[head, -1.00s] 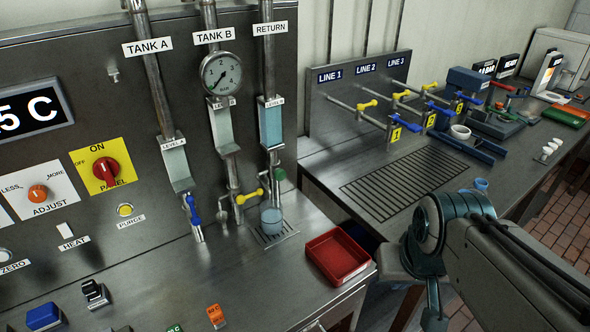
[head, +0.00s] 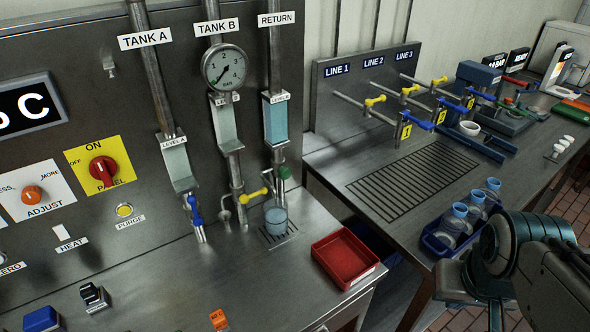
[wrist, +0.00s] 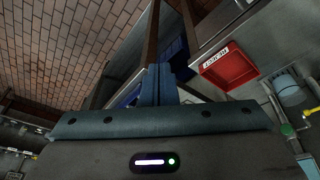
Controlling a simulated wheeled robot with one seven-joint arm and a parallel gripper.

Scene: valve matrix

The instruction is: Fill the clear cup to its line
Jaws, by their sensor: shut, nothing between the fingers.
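The clear cup (head: 276,218) stands upright on a small drain grate (head: 274,236) below the RETURN pipe. It looks bluish; its line and liquid level are too small to tell. It also shows at the right of the wrist view (wrist: 286,84). Above it are a yellow-handled valve (head: 252,196) and a green knob (head: 285,172). A blue-handled valve (head: 194,210) sits on the TANK A pipe. My gripper (wrist: 160,72) is shut and empty, off to the right of the panel and well apart from the cup. Its fingertips are not clearly visible in the head view.
A red tray (head: 318,248) lies on the near bench, right of the cup. A blue rack (head: 432,243) of blue-topped bottles stands on the right bench, beside my arm. A gap separates the benches.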

